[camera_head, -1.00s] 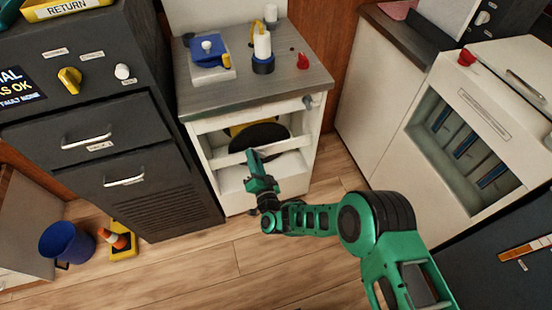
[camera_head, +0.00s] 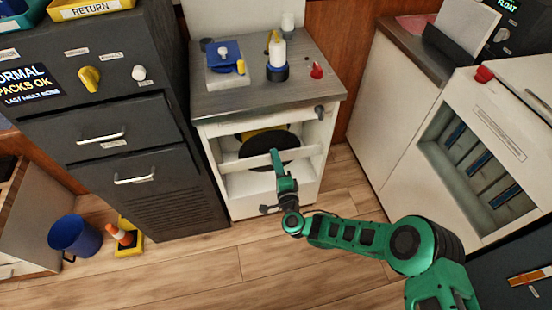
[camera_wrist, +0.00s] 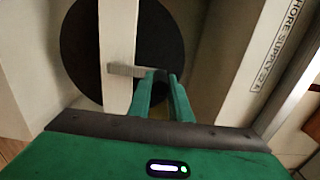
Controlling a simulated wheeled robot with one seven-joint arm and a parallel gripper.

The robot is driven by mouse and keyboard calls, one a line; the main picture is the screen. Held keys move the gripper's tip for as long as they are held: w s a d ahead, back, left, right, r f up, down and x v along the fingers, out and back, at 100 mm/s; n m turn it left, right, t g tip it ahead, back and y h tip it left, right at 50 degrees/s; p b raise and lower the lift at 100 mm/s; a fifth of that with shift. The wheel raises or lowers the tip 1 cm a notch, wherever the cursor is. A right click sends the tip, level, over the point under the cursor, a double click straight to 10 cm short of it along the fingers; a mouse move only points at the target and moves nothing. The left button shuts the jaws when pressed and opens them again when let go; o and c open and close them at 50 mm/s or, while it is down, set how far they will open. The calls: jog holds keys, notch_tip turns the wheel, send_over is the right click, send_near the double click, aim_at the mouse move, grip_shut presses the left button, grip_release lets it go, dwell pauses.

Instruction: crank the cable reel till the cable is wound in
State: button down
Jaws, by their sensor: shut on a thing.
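The cable reel is a dark disc (camera_head: 256,151) with yellow behind it, set in the open front of a white cabinet (camera_head: 215,150). In the wrist view the dark disc (camera_wrist: 76,45) sits behind a pale vertical bar (camera_wrist: 117,40). A short grey crank arm (camera_wrist: 128,70) reaches from that bar to my fingers. My gripper (camera_head: 276,155) is in front of the reel and shut on the crank handle; it also shows in the wrist view (camera_wrist: 160,78). The fingers hide most of the handle. I cannot make out the cable.
The cabinet top (camera_head: 250,100) holds a blue device (camera_head: 224,55), a bottle (camera_head: 278,55) and a red knob (camera_head: 317,70). A dark drawer cabinet (camera_head: 150,205) stands close on the left. A blue bucket (camera_head: 73,236) is on the floor. Floor in front is clear.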

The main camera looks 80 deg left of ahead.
jog(key=shift+w+f, duration=0.2)
jog(key=shift+w, duration=0.1)
jog(key=c, duration=1.7)
grip_release()
jog(key=shift+o, duration=0.4)
jog(key=shift+s+r, duration=0.1)
jog(key=d, duration=1.1)
jog(key=shift+a, duration=0.1)
